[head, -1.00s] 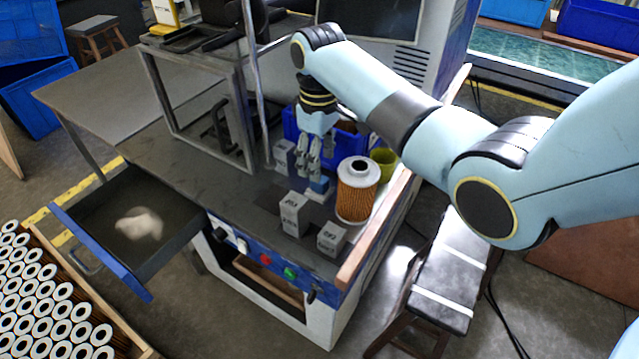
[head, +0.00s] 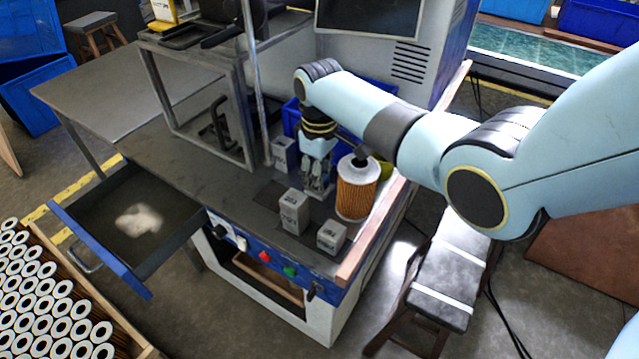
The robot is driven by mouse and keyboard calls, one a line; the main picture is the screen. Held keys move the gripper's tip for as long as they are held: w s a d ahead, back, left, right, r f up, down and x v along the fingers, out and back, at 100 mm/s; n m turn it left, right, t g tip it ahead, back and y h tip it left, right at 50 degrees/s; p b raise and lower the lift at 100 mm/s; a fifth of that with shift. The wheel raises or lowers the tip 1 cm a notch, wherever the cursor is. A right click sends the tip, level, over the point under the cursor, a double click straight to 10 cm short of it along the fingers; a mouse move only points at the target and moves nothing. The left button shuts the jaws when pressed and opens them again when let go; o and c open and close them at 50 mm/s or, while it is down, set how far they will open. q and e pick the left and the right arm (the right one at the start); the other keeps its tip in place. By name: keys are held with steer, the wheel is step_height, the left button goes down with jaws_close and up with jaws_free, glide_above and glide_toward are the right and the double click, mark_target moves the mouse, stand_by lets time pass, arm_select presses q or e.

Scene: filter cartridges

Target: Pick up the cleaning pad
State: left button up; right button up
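My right gripper (head: 317,186) points down at the worktop, left of the orange pleated filter cartridge (head: 356,190) and behind two small grey-white boxes. Its fingers are low, at the spot where a small blue-and-white block, likely the cleaning pad, showed earlier. The pad is now hidden by the fingers, so I cannot tell whether they are closed on it. My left gripper is out of view.
Grey-white boxes stand close by: one (head: 294,211) in front, one (head: 331,236) at front right, one (head: 283,152) behind. A blue bin (head: 290,118) is behind the gripper.

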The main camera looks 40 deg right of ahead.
jaws_close()
step_height(320, 180, up, 10)
steer(key=shift+o, duration=0.5)
jaws_free()
steer(key=c, duration=0.5)
steer(key=shift+r+p, duration=0.1)
steer(key=shift+p, duration=0.25)
